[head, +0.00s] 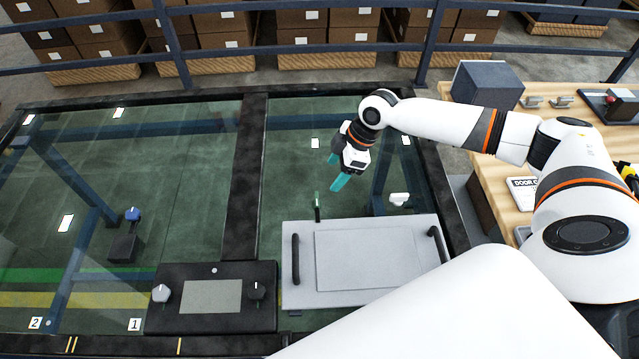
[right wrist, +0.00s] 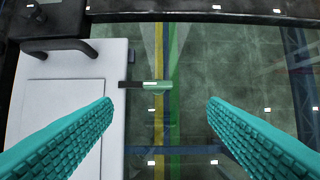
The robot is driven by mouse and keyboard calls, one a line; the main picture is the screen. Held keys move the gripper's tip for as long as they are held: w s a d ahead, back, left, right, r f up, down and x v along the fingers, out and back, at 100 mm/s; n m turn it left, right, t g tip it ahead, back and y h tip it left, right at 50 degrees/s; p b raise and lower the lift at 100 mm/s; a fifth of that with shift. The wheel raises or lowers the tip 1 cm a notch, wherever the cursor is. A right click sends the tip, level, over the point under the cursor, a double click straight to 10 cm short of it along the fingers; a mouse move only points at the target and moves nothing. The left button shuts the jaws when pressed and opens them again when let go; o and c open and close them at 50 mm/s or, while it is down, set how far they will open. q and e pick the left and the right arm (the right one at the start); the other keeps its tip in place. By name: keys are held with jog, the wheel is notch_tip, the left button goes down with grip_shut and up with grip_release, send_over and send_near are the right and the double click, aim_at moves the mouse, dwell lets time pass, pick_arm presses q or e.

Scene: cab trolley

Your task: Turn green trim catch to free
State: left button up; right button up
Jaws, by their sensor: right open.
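The green trim catch (head: 317,202) is a small slim lever at the far edge of the light grey panel (head: 300,262), left of the panel's middle. It points away from the panel over the glass. In the right wrist view the green catch (right wrist: 157,87) lies crosswise, its dark end by the panel edge. My right gripper (head: 337,172) is open and empty, beyond the catch and slightly right of it in the head view. In the right wrist view the catch shows between the open teal fingers (right wrist: 160,103), not touching them. My left gripper is not in view.
The panel has black handles (head: 296,259) at both sides. A white fitting (head: 399,199) sits beyond its right part. A black control plate (head: 213,271) with two knobs and a blue-knobbed fitting (head: 132,214) are left. A wooden bench (head: 595,143) stands right. Glass around the gripper is clear.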

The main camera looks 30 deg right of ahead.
send_over(317, 198)
jog(key=s+d, duration=0.2)
notch_tip(317, 198, down, 4)
jog(key=x, duration=0.3)
jog(key=p+x, duration=0.1)
jog(key=shift+w+d+f, duration=0.2)
jog(key=shift+w+f, duration=0.2)
jog(key=shift+f, duration=0.05)
jog(key=shift+x, duration=0.8)
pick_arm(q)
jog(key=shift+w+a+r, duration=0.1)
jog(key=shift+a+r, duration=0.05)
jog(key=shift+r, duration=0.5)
